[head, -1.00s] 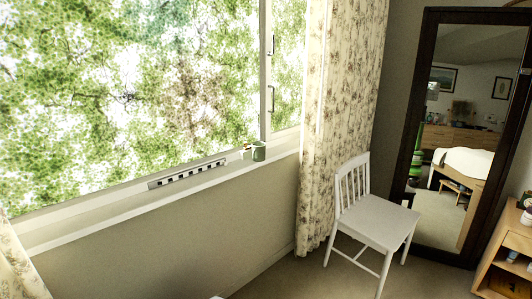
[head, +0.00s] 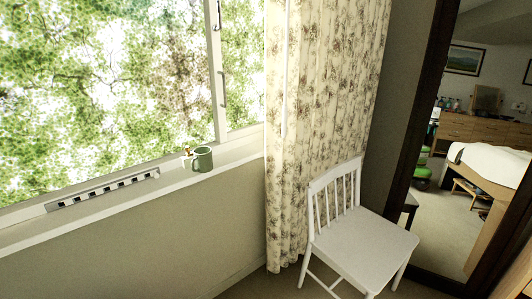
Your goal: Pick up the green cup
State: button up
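A green cup (head: 203,159) stands upright on the white windowsill (head: 110,195), near the right end of the window. Its handle points to the left. A small white item with a touch of orange (head: 187,153) sits close behind it on the left. My gripper does not show in the head view.
A black and white striped strip (head: 103,190) lies along the sill to the left. A floral curtain (head: 310,110) hangs right of the cup. A white chair (head: 358,240) stands on the floor before the curtain. A tall dark-framed mirror (head: 440,150) stands at the right.

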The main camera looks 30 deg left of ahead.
aim_at(203, 155)
jog(key=i+l, duration=0.1)
jog(key=i, duration=0.3)
jog(key=i+l, duration=0.1)
jog(key=i, duration=0.3)
jog(key=i+u, duration=0.25)
jog(key=u, duration=0.15)
jog(key=i+l+u, duration=0.2)
jog(key=u, duration=0.15)
jog(key=i+l+u, duration=0.2)
jog(key=u, duration=0.2)
jog(key=i+l+u, duration=0.15)
jog(key=u, duration=0.2)
jog(key=l, duration=0.1)
